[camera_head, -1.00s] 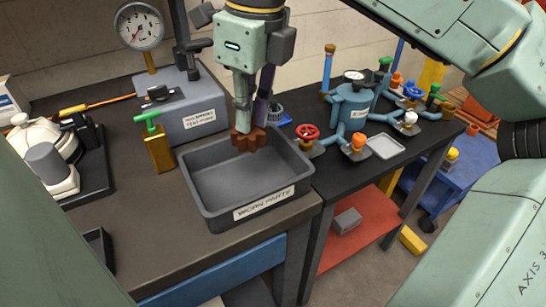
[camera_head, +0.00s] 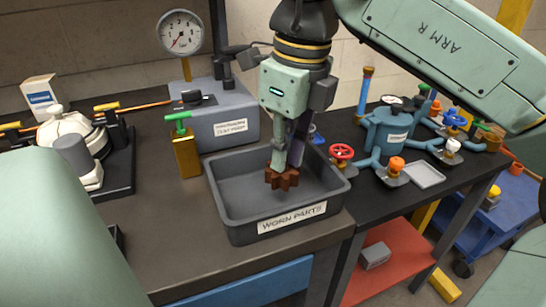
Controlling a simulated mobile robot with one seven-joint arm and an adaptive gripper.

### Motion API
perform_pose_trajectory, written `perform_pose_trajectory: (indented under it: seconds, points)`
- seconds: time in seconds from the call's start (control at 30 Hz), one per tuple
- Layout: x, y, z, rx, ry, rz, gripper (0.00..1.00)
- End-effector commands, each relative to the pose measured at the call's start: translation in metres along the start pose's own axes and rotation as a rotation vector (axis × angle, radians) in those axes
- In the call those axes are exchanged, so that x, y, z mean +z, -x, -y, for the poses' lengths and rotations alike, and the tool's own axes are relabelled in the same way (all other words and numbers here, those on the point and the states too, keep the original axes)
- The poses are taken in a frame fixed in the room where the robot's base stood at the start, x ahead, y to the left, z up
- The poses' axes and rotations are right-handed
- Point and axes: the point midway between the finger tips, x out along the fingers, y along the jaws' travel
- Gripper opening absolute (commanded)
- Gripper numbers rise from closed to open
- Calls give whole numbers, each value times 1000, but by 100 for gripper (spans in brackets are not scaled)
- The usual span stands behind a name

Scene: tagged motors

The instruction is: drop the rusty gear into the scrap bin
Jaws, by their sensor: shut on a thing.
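The rusty gear (camera_head: 282,179) is a small brown toothed piece, held at the fingertips of my gripper (camera_head: 284,164). My gripper points down and is shut on the gear. The scrap bin (camera_head: 228,223) is a dark grey open tray with a "WORN PARTS" label on its front wall. The gear is over the right half of the bin's opening, and in the picture it overlaps the inside of the bin. I cannot tell how far it is above the floor. The part of the bin that I see inside looks empty.
A gold can with a green handle (camera_head: 187,155) stands left of the bin. A grey box with a gauge (camera_head: 225,129) is behind it. A blue tank with valves (camera_head: 387,132) is on the black table to the right. Bare bench top lies in front-left of the bin.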

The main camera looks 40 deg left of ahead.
Motion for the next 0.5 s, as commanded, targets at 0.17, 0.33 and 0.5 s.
perform_pose_trajectory:
  seconds: [0.17, 0.33, 0.5]
  points:
    - [0, 0, 0, 0, 0, 0, 21]
    - [0, 0, 0, 0, 0, 0, 32]
    - [0, 0, 0, 0, 0, 0, 35]
